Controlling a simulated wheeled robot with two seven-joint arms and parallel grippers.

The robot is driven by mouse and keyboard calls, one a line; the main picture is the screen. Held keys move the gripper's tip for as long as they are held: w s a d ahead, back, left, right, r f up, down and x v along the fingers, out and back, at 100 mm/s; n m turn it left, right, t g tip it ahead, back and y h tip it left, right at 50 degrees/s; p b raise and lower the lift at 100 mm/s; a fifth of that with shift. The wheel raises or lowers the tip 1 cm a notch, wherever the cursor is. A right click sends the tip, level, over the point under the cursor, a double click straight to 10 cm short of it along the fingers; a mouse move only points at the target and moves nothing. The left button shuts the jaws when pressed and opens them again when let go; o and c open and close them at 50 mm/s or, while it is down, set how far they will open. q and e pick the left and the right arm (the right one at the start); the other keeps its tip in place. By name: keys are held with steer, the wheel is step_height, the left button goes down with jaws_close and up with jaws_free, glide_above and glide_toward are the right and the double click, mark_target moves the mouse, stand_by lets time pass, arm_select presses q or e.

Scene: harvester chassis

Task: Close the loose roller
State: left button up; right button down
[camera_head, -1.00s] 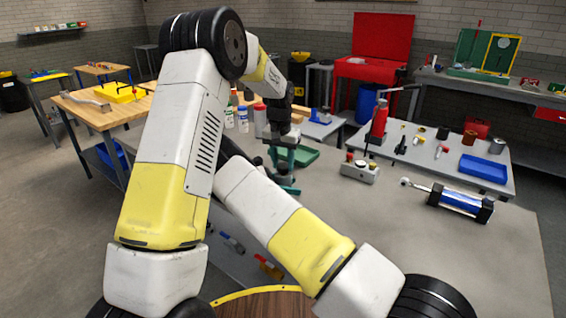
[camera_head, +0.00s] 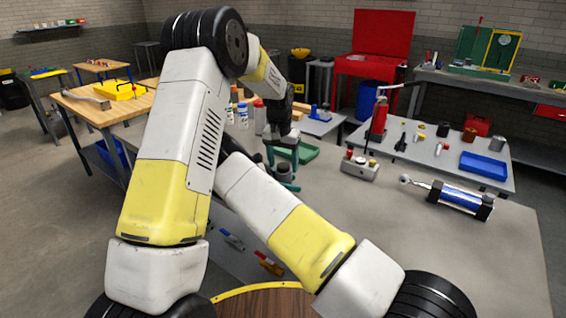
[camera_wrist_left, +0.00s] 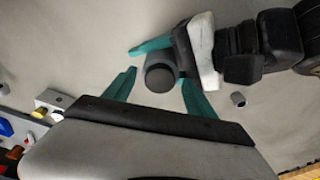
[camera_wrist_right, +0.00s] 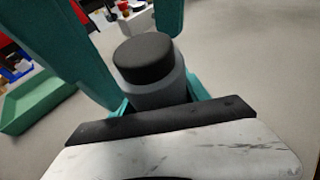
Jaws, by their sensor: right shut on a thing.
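The roller is a short grey cylinder with a dark cap. It stands upright in the right wrist view (camera_wrist_right: 155,75), and shows small between my grippers in the head view (camera_head: 284,171). In the left wrist view the roller (camera_wrist_left: 160,74) appears between the green fingertips of my left gripper (camera_wrist_left: 159,78), which is open with gaps on both sides. My right gripper (camera_wrist_right: 160,100) is shut on the roller low on its body. My left gripper's large green fingers also reach in from the top of the right wrist view. The roller's underside is hidden.
A green tray (camera_head: 305,152) lies just behind the grippers. A grey block with coloured knobs (camera_head: 360,168) and a blue cylinder with a rod (camera_head: 458,197) are on the bench to the right.

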arm_select(q)
step_height(320, 180, up, 12)
steer(key=s, duration=0.1)
steer(key=shift+s+a, duration=0.25)
steer(key=shift+s, duration=0.1)
stand_by(0.4)
steer(key=shift+f, duration=0.1)
arm_select(e)
steer(key=shift+c, duration=2.3)
jaws_free()
steer(key=shift+a, duration=0.1)
steer(key=v, duration=0.7)
steer(key=shift+s+a+r, duration=0.1)
steer(key=shift+a+r, duration=0.1)
steer(key=shift+a, duration=0.1)
